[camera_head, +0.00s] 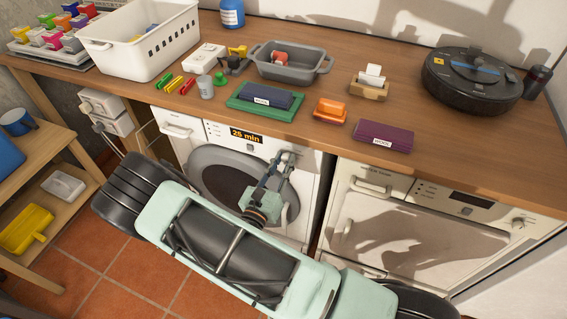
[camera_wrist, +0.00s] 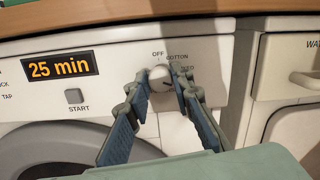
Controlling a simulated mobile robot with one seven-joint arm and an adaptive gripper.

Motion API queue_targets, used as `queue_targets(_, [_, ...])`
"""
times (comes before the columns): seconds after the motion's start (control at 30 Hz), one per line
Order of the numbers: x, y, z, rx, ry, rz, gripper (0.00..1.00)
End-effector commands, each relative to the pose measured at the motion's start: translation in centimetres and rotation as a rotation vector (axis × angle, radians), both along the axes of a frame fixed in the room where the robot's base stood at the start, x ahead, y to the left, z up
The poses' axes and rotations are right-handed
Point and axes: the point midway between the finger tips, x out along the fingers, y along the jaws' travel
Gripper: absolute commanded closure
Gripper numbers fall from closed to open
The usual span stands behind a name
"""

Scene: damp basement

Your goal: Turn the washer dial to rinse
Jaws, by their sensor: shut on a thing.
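The washer (camera_head: 222,133) is the white machine under the wooden counter, its display reading 25 min. Its round white dial (camera_wrist: 159,74) shows in the wrist view, right of the display and START button. The labels OFF and COTTON are readable above it; another at the right is partly covered by a finger, and no rinse label is readable. My gripper (camera_wrist: 157,76) is shut on the dial, one finger on each side. A small dark mark shows on the dial, but its setting is unclear. In the head view my gripper (camera_head: 282,160) is at the washer's upper right front and largely hides the dial.
An oven-like white appliance (camera_head: 410,215) stands right of the washer. The counter (camera_head: 330,75) above carries a white basket (camera_head: 140,45), a grey tub (camera_head: 290,70), a black round robot vacuum (camera_head: 472,80) and small boxes near its front edge. A wooden shelf (camera_head: 60,165) stands left.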

Motion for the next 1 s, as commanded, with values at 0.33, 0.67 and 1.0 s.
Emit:
queue_targets(0.33, [-0.05,0.07,-0.16,0.309,-0.109,0.0,1.0])
queue_targets(0.67, [-0.04,0.04,-0.11,0.569,-0.205,0.0,1.0])
queue_targets(1.0, [-0.02,0.05,-0.02,0.727,-0.263,0.0,1.0])
